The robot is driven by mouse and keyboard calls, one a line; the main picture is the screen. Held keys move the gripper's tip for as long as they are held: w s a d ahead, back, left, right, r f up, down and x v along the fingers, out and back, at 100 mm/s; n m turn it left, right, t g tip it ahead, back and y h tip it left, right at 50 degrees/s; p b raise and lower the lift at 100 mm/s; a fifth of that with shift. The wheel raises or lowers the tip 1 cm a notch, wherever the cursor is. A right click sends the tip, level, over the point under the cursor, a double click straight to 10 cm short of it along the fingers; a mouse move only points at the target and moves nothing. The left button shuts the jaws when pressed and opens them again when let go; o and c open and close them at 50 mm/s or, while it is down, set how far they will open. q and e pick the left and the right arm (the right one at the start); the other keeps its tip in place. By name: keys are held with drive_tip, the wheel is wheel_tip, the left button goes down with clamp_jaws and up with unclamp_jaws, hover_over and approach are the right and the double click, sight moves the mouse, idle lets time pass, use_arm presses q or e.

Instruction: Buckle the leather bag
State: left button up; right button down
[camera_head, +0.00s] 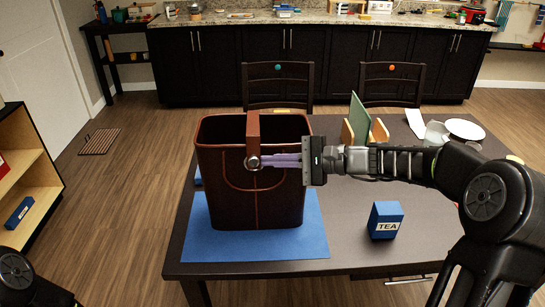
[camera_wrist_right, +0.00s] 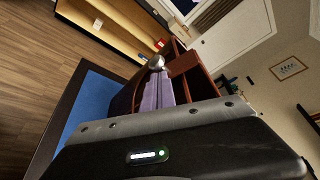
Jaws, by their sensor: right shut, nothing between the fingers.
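The brown leather bag (camera_head: 256,200) stands upright and open-topped on a blue mat (camera_head: 213,246) on the dark table. Its strap (camera_head: 253,128) comes over the front rim and down to a round metal stud (camera_head: 253,162) on the front face. My right gripper (camera_head: 258,162) reaches in from the right, its purple fingers shut with their tips at the stud. In the right wrist view, the fingers point at the stud (camera_wrist_right: 156,62) beside the strap (camera_wrist_right: 183,64). Whether the strap end is fastened on the stud I cannot tell. My left gripper is out of view.
A blue TEA box (camera_head: 386,220) stands on the table below my right arm. Behind the arm are a green board in a wooden holder (camera_head: 379,131), a white plate (camera_head: 465,129) and a clear container. Two chairs stand behind the table. The front right tabletop is mostly clear.

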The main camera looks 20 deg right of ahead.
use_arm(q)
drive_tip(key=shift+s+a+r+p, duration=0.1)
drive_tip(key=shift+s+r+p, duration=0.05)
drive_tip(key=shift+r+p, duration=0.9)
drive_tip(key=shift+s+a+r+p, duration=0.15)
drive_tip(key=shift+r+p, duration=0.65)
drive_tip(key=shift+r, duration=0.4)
use_arm(e)
wheel_tip(320, 180, up, 10)
drive_tip(key=w, duration=0.1)
drive_tip(key=shift+w+d+f, duration=0.15)
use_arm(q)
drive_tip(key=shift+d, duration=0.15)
